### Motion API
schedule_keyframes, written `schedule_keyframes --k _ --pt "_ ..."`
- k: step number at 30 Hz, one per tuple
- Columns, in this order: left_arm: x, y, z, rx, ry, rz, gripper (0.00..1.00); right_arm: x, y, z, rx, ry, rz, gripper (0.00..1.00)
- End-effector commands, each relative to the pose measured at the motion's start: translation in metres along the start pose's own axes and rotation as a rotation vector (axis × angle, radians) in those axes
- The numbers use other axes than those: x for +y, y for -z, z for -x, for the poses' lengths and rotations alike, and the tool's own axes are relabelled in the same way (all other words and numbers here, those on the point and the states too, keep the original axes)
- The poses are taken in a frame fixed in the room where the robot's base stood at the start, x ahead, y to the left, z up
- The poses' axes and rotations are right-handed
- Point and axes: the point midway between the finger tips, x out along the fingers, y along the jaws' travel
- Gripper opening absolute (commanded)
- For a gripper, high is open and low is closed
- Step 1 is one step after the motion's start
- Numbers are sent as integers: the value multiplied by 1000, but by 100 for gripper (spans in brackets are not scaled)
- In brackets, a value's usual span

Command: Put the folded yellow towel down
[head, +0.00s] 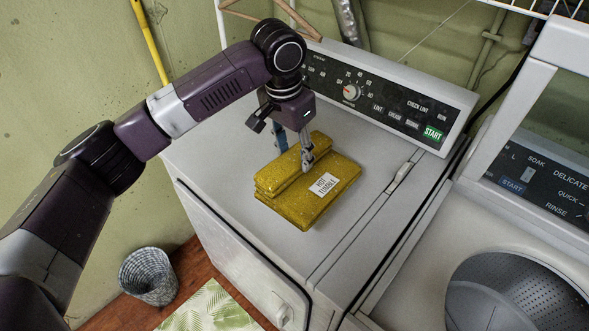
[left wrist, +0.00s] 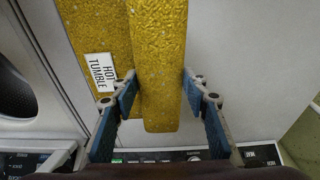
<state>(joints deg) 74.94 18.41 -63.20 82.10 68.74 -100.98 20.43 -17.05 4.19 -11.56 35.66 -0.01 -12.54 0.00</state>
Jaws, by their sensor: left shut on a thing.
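The folded yellow towel (head: 338,203) is over the top of the white dryer (head: 225,150). It has a wide lower part with a white "HOT TUMBLE" label and a narrower raised fold along its left side. My left gripper (head: 295,158) points down with its fingers on either side of the raised fold, shut on it. In the left wrist view the towel (left wrist: 158,45) runs between the two blue-padded fingers. The towel looks level and very close to the dryer top; I cannot tell whether it touches it.
The dryer's control panel (head: 390,92) rises behind the towel. A washer (head: 420,250) with its drum open stands at the right. The dryer top around the towel is clear. A woven basket (head: 148,277) and a leaf-print mat (head: 212,308) are on the floor.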

Motion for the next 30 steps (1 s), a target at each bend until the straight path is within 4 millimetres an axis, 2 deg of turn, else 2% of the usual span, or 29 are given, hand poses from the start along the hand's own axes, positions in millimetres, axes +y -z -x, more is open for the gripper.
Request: schedule_keyframes --k 3,8,15,28,29,30 --pt "0 -3 -18 -1 -1 -1 12 -1 0 5 -1 1 0 32" --pt "0 -5 -30 0 0 0 12 0 -1 7 -3 1 1 32" --pt "0 -10 -64 -1 -1 0 12 5 -4 14 -8 -5 2 32" --pt "0 -11 -71 2 0 -1 12 8 -5 16 -10 -9 1 32" --pt "0 -11 -72 1 0 -1 44 8 -5 15 -10 -9 1 32" --pt "0 -11 -72 1 0 -1 48 8 -5 15 -10 -9 1 32"
